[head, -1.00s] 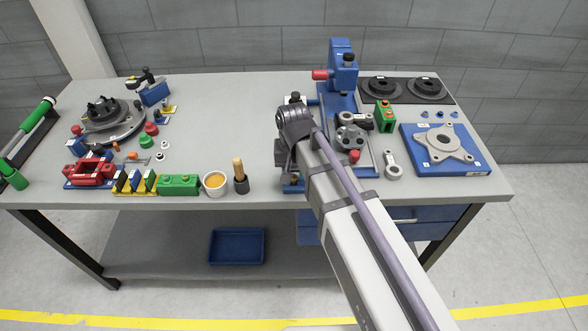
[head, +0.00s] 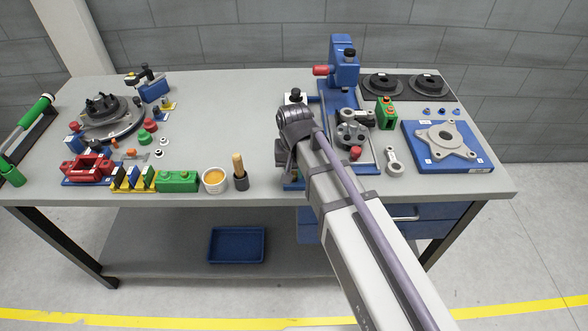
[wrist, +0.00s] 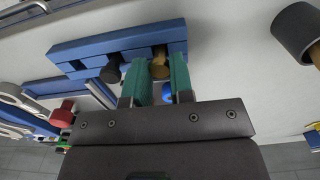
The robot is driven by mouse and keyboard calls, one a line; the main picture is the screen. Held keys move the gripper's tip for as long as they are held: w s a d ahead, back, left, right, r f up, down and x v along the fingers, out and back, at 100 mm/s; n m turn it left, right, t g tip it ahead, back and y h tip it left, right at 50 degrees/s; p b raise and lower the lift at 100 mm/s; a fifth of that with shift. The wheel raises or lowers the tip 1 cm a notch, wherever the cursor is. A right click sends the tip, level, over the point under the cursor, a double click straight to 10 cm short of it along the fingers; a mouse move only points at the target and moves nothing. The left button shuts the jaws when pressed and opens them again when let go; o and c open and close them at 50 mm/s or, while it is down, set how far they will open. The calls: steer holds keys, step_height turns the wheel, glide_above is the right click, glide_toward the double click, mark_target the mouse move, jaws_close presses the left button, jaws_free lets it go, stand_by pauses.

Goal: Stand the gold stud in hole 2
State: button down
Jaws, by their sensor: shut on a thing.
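The gold stud (wrist: 160,69) shows in the wrist view between the two green fingertips of my gripper (wrist: 159,60), which is shut on it. The stud is at a slot of a blue slotted rack (wrist: 85,54); I cannot tell whether it is clear of the slot. A black stud (wrist: 112,71) sits in the neighbouring slot, just left of my fingers. In the head view my gripper (head: 284,160) is low at the table's front edge, and the arm hides the stud. No hole marked 2 can be made out.
A grey flange plate with corner holes (head: 468,152) lies on a blue base at the right. A dark round hub (head: 127,123) stands at the left. A white cup (head: 216,185) and a wooden-handled brush (head: 240,178) stand left of my gripper.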

mark_target(294, 172)
steer(key=shift+r+p, duration=1)
steer(key=shift+r, duration=0.05)
steer(key=shift+r, duration=0.1)
steer(key=shift+r+p, duration=1.35)
steer(key=shift+p, duration=0.1)
